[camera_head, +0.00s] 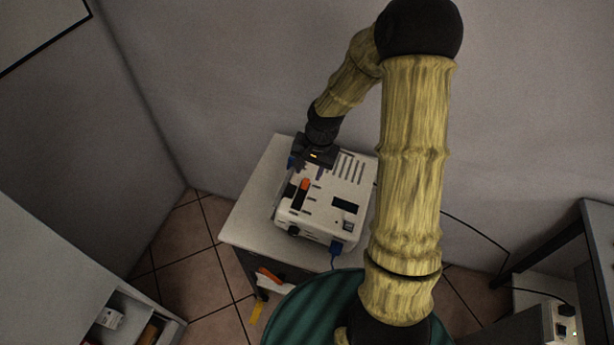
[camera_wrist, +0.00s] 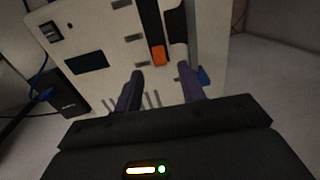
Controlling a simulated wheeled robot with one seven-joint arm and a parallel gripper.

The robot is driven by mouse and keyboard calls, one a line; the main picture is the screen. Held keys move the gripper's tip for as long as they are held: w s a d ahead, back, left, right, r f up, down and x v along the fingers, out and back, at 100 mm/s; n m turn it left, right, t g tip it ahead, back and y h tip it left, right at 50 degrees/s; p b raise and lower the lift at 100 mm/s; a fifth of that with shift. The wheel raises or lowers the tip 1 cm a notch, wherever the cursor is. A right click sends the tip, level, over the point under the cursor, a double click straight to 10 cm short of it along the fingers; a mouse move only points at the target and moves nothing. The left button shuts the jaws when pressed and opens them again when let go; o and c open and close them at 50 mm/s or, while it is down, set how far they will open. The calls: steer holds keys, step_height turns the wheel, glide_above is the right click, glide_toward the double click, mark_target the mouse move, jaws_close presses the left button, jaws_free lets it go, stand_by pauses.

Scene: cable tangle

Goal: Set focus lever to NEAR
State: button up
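The white device (camera_head: 325,212) sits on a small table, with slots and a dark display on its top. An orange lever (camera_head: 304,184) sits in a black slot, at the end nearer my gripper; it also shows in the wrist view (camera_wrist: 158,55). The small labels beside the slot are unreadable, so I cannot tell which end is NEAR. My gripper (camera_wrist: 161,82) is open and empty. Its two dark fingers are apart, on either side of the lever's line, and appear short of the lever. In the head view my gripper's fingers are mostly hidden at the device's far left edge.
The light table (camera_head: 248,215) has free room left of the device. A second dark slot (camera_wrist: 172,20) lies beside the lever's slot. A wall stands close behind. Shelves and another device (camera_head: 562,325) are further off.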

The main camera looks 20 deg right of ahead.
mark_target(306, 181)
steer(key=f, duration=0.4)
steer(key=shift+w+a+f, duration=0.1)
steer(key=shift+w+a, duration=0.1)
steer(key=shift+a, duration=0.15)
jaws_close()
